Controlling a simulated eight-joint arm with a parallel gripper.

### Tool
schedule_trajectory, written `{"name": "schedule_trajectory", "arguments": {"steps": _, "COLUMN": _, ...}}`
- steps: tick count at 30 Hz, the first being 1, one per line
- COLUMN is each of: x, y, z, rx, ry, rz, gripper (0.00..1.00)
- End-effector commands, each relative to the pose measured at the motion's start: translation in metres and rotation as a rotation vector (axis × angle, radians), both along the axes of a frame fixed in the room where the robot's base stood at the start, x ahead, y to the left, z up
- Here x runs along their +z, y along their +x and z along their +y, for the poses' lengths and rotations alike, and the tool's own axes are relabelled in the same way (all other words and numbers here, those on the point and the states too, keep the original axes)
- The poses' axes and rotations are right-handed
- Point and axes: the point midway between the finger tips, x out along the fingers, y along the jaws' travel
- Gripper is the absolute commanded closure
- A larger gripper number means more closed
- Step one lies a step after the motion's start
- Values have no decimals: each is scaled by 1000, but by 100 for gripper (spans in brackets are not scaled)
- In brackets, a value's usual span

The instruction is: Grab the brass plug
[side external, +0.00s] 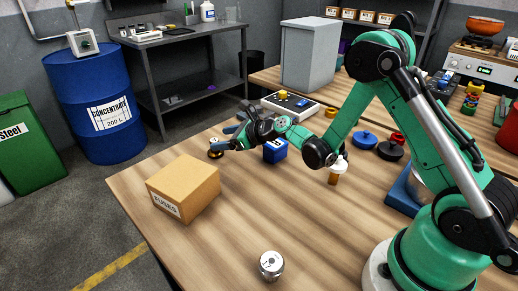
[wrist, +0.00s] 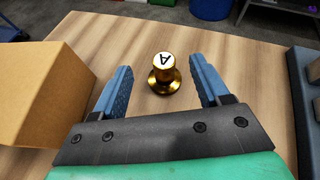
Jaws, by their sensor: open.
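The brass plug (wrist: 164,75) stands upright on the wooden table, a shiny gold piece with a wide base and a white top marked with a letter A. In the wrist view it is just ahead of my gripper (wrist: 162,88), centred between the two blue fingers. The fingers are open, with a gap on each side of the plug. In the side external view the plug (side external: 215,152) is small and partly hidden beside my gripper (side external: 228,140), near the table's far left edge.
A cardboard box (side external: 184,188) stands left of the plug; it fills the left of the wrist view (wrist: 40,90). A blue block (side external: 275,151) is right of my gripper. A silver cylinder (side external: 271,265) stands at the front. Bare table (side external: 225,225) lies between.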

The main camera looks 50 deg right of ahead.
Motion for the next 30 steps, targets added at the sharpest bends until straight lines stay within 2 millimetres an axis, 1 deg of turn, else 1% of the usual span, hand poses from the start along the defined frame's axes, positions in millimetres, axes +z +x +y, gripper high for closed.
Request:
{"name": "schedule_trajectory", "arguments": {"steps": 1, "x": -5, "y": 1, "z": -2, "rx": -25, "ry": 48, "rz": 5, "gripper": 31}}
{"name": "schedule_trajectory", "arguments": {"steps": 5, "x": -12, "y": 4, "z": -3, "rx": -54, "ry": 115, "rz": 12, "gripper": 31}}
{"name": "schedule_trajectory", "arguments": {"steps": 8, "x": -17, "y": 14, "z": 1, "rx": -56, "ry": 122, "rz": 14, "gripper": 31}}
{"name": "schedule_trajectory", "arguments": {"steps": 13, "x": -26, "y": 36, "z": 8, "rx": -54, "ry": 119, "rz": 14, "gripper": 31}}
{"name": "schedule_trajectory", "arguments": {"steps": 17, "x": -31, "y": 47, "z": 12, "rx": -55, "ry": 119, "rz": 13, "gripper": 31}}
{"name": "schedule_trajectory", "arguments": {"steps": 21, "x": -33, "y": 51, "z": 14, "rx": -55, "ry": 118, "rz": 13, "gripper": 31}}
{"name": "schedule_trajectory", "arguments": {"steps": 26, "x": -33, "y": 51, "z": 14, "rx": -55, "ry": 117, "rz": 13, "gripper": 31}}
{"name": "schedule_trajectory", "arguments": {"steps": 27, "x": -33, "y": 51, "z": 14, "rx": -55, "ry": 117, "rz": 13, "gripper": 37}}
{"name": "schedule_trajectory", "arguments": {"steps": 29, "x": -32, "y": 51, "z": 14, "rx": -55, "ry": 117, "rz": 13, "gripper": 54}}
{"name": "schedule_trajectory", "arguments": {"steps": 30, "x": -32, "y": 51, "z": 14, "rx": -55, "ry": 117, "rz": 13, "gripper": 65}}
